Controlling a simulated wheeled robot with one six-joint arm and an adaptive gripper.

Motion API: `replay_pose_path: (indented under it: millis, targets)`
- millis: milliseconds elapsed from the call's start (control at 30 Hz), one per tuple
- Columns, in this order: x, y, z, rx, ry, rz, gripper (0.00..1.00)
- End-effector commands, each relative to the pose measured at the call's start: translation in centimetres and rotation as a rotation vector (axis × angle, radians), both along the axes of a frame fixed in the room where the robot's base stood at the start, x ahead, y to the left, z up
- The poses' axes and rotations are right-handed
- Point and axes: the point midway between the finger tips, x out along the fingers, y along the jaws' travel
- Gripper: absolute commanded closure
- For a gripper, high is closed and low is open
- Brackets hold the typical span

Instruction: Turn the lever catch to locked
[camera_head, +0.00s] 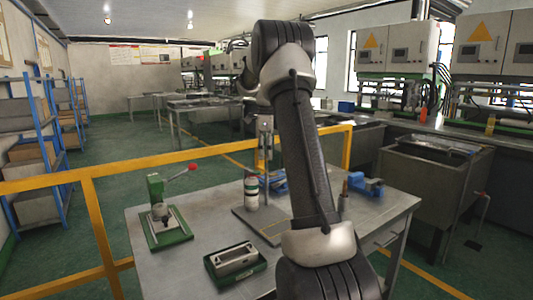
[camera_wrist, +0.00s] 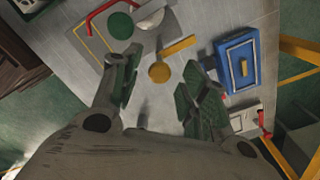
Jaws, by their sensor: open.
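In the wrist view my gripper (camera_wrist: 163,60) is open, with a green-padded finger on each side of the picture. A yellow round part (camera_wrist: 159,72) and a yellow bar (camera_wrist: 175,47) show between the fingertips, and I cannot tell if they touch the fingers. My gripper is hidden behind my arm in the head view.
A yellow rail (camera_head: 100,235) runs behind and left.

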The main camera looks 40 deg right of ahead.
Motion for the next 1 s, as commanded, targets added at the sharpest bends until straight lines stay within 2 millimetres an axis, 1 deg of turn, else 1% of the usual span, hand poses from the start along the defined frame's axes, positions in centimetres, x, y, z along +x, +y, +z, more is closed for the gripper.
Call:
replay_pose_path:
  millis: [100,300,467,500,533,567,833,1000]
  targets:
    - [-0.01,0.01,-0.39,0.0,0.0,0.001,0.56]
    - [-0.01,0.01,-0.42,0.0,0.0,0.001,0.56]
    - [-0.01,0.01,-0.41,0.0,0.0,0.001,0.85]
    - [-0.01,0.01,-0.4,0.0,0.0,0.001,0.93]
    - [-0.01,0.01,-0.4,0.0,0.0,0.001,0.98]
    - [-0.01,0.01,-0.4,0.0,0.0,0.001,1.0]
    - [0.0,0.01,-0.39,-0.001,-0.001,0.018,1.0]
    - [0.01,0.01,-0.38,-0.001,-0.001,0.078,1.0]
